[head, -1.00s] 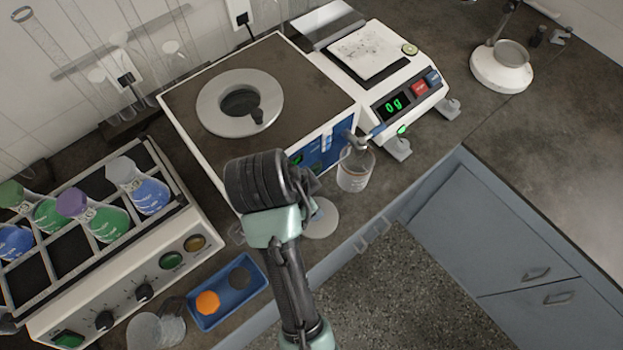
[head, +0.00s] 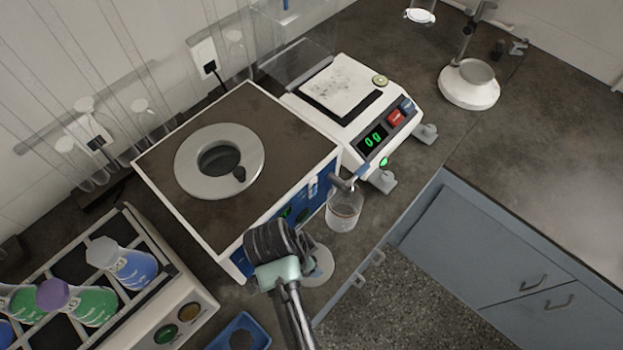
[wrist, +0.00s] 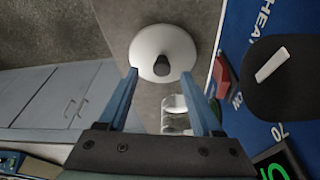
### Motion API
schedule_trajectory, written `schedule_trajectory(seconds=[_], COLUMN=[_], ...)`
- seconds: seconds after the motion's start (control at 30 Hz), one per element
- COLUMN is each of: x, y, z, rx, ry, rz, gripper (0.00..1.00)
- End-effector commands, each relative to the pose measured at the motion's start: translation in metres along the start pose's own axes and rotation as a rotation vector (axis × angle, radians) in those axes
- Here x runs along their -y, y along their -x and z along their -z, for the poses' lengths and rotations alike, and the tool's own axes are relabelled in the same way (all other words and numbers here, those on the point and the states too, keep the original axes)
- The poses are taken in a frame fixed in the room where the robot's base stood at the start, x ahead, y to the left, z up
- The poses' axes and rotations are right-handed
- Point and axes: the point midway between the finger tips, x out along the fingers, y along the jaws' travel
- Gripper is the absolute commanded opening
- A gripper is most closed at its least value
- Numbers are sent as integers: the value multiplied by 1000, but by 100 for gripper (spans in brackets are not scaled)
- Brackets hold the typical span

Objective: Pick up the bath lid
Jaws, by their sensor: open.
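The bath lid is a pale round disc with a dark knob. It lies on the counter in front of the water bath (head: 140,160), and in the head view the lid (head: 322,272) is partly hidden by my gripper. In the wrist view the lid (wrist: 150,40) shows whole, with its knob (wrist: 162,66) at its middle. My gripper (wrist: 158,73) is open and empty. Its blue fingers point toward the lid, and the knob appears between the fingertips. I cannot tell the height left between them. In the head view my fingertips are hidden behind the wrist.
The bath's blue front panel (wrist: 255,20) with a black dial (wrist: 285,75) is close on the right. A glass beaker (head: 344,212) stands under the bath's tap. A balance (head: 345,85) stands behind. A rack of flasks (head: 185,285) is at left. The counter edge is close.

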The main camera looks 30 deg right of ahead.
Motion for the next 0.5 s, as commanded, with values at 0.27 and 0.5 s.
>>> schedule_trajectory(seconds=[0.27, 0.5], x=[0, 0], y=[-26, -26], z=[0, 0], rx=[0, 0], ry=[-1, -1], rz=[1, 2], gripper=[67, 59])
